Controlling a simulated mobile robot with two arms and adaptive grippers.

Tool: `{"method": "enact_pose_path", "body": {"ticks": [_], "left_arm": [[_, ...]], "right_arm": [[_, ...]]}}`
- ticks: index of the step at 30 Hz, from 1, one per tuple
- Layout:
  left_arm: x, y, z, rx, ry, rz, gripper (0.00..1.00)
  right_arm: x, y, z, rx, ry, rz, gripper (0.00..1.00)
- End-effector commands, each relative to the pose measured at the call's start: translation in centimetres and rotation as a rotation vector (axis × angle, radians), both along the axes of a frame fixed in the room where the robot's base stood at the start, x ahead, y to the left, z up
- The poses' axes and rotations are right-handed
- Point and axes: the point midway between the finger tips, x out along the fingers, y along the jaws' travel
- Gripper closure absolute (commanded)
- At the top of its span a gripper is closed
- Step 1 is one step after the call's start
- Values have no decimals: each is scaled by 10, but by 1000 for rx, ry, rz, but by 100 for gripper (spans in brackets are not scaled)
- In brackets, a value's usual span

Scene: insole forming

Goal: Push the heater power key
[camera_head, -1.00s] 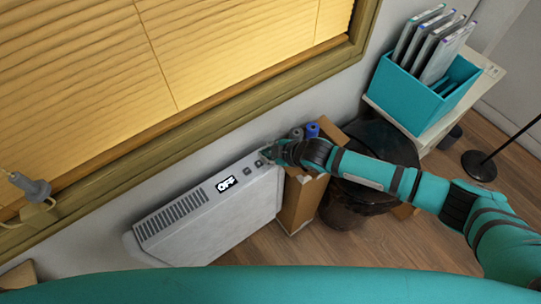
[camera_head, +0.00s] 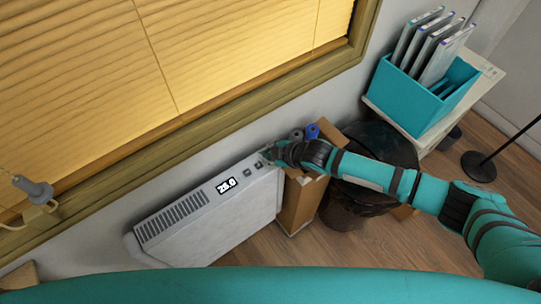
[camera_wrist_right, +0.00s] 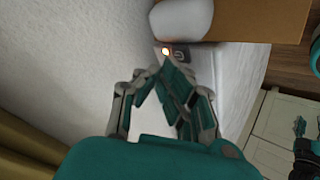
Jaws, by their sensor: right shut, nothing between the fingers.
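The white heater (camera_head: 222,222) stands against the wall under the window. Its small display (camera_head: 227,186) reads 25.0. In the right wrist view the shut fingertips (camera_wrist_right: 168,64) are at the panel, just below an orange-lit key (camera_wrist_right: 166,51). I cannot tell whether they touch it. My left gripper is not in view.
A cardboard box (camera_head: 300,203) with rolls stands just right of the heater. A dark bin (camera_head: 352,205) is beside it, under my right arm. A teal file holder (camera_head: 425,95) sits on a white cabinet. The window blind (camera_head: 90,70) is above.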

Motion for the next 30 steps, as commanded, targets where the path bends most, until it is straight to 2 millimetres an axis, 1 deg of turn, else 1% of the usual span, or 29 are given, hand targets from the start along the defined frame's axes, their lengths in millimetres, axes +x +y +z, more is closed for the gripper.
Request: {"method": "enact_pose_path", "body": {"ticks": [1,2,10,14,30], "left_arm": [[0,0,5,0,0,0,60],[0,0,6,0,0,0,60],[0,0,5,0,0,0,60],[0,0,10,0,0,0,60],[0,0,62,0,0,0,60]], "right_arm": [[0,0,5,0,0,0,100],[0,0,5,0,0,0,100],[0,0,4,0,0,0,100],[0,0,9,0,0,0,100],[0,0,63,0,1,1,100]]}}
